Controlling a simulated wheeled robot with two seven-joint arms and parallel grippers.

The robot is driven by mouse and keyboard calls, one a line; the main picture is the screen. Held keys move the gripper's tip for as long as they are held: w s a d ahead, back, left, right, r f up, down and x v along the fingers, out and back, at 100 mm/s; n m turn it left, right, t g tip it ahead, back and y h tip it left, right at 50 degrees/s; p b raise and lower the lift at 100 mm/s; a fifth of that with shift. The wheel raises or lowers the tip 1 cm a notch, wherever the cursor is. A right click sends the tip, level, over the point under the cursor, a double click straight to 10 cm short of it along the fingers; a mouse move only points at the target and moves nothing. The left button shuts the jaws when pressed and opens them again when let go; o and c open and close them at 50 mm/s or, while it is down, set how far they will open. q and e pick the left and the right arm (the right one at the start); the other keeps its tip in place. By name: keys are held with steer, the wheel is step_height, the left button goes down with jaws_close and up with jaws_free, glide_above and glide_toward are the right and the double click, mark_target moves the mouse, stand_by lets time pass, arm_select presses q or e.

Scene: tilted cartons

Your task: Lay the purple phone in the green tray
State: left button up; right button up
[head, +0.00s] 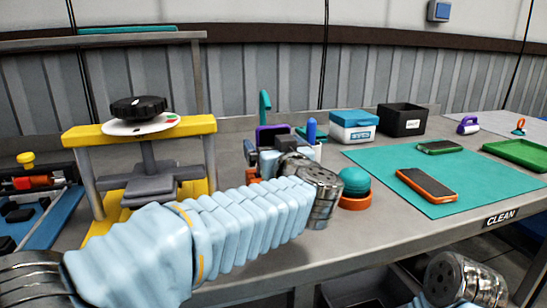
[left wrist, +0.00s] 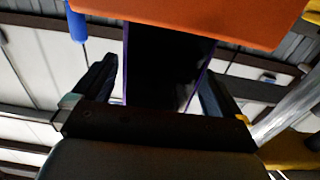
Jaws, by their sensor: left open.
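The purple phone (head: 272,134) shows in the head view as a dark face with a purple edge, just behind my left gripper (head: 254,155); its lower part is hidden. In the left wrist view the phone (left wrist: 165,62) lies between the two open fingers of my left gripper (left wrist: 158,85), with a gap on the left side; contact on the right I cannot tell. An orange piece (left wrist: 190,18) covers the phone's far end there. The green tray (head: 520,153) lies at the right of the table and looks empty. My right gripper is out of view.
A teal mat (head: 420,195) carries an orange-edged phone (head: 427,185) and a green-edged phone (head: 439,147). A teal ball on an orange base (head: 355,200) stands beside my left wrist. A white-blue box (head: 352,128) and black bin (head: 402,121) stand behind. A yellow-framed press (head: 88,135) stands left.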

mark_target(274, 125)
arm_select(q)
steer(key=shift+c, duration=0.2)
steer(key=c, duration=0.8)
steer(key=shift+r, duration=3.5)
